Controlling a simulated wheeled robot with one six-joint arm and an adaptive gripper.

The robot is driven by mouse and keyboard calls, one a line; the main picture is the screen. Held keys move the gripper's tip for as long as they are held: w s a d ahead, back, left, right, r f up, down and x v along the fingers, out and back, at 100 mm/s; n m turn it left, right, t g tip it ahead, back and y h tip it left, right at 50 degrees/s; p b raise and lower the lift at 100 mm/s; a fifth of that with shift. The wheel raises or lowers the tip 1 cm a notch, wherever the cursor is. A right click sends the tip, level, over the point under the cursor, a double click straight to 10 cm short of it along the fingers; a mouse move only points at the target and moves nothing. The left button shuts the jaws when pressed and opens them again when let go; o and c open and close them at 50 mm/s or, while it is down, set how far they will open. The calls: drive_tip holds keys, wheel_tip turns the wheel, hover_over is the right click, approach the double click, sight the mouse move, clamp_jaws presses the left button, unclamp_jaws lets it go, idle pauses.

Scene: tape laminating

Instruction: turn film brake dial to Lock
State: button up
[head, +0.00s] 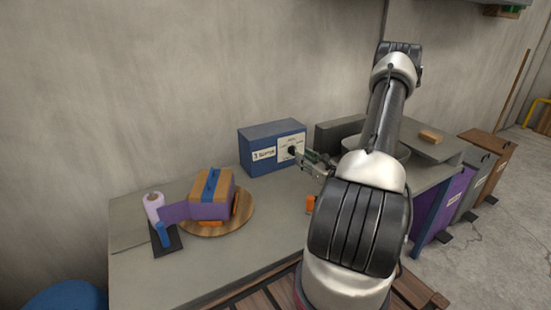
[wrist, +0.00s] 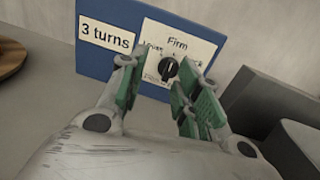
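The film brake dial (wrist: 168,67) is a small black knob with a light mark on it, set on a cream plate on the front of a blue box (head: 262,137). The plate shows "Firm" at the top; its lower left and right lettering is partly hidden by my fingers. A white label reading "3 turns" (wrist: 105,34) is left of the plate. My gripper (wrist: 158,85) has green finger pads spread apart, one on each side of the dial in the wrist view. The pads are in front of the box, and I cannot tell whether they touch the dial.
A round wooden board (head: 245,218) holds a cardboard box (head: 222,183) with blue tape and purple film. A pale film roll (head: 153,203) stands to its left. A grey basin (head: 402,149) and a wooden block (head: 430,136) are right of the blue box.

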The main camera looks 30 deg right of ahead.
sight(293, 151)
drive_tip(key=f+h, duration=0.1)
drive_tip(key=d+f+m+h, duration=0.1)
drive_tip(key=shift+d+f+m, duration=0.2)
drive_tip(key=shift+f+m, duration=0.1)
drive_tip(key=w, duration=0.7)
drive_tip(key=shift+w+d, duration=0.15)
drive_tip(key=shift+w, duration=0.1)
clamp_jaws()
